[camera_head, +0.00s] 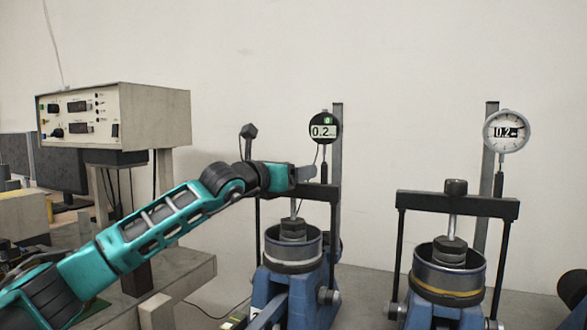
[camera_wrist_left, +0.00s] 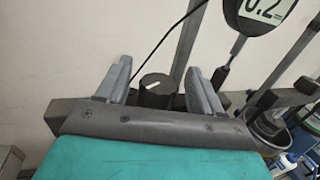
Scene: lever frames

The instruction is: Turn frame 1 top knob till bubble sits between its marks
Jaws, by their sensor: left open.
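Two lever frames stand side by side in the head view. The left frame (camera_head: 326,193) carries a round digital gauge (camera_head: 324,128) reading about 0.2, with a small green mark near its top. I cannot make out a bubble or its marks. My left gripper (camera_head: 304,173) is at this frame's crossbar and hides the middle of its top. In the left wrist view, a dark round knob (camera_wrist_left: 155,90) with a white mark on top sits between the open fingers of my left gripper (camera_wrist_left: 158,68), with gaps visible on both sides. My right gripper is not in view.
The right frame (camera_head: 458,204) has a dial gauge (camera_head: 506,131) and a dark top knob (camera_head: 456,187). A dark knob-like piece on a stem (camera_head: 249,131) rises behind my arm. A beige instrument box (camera_head: 155,115) stands at the left. A plain wall is behind.

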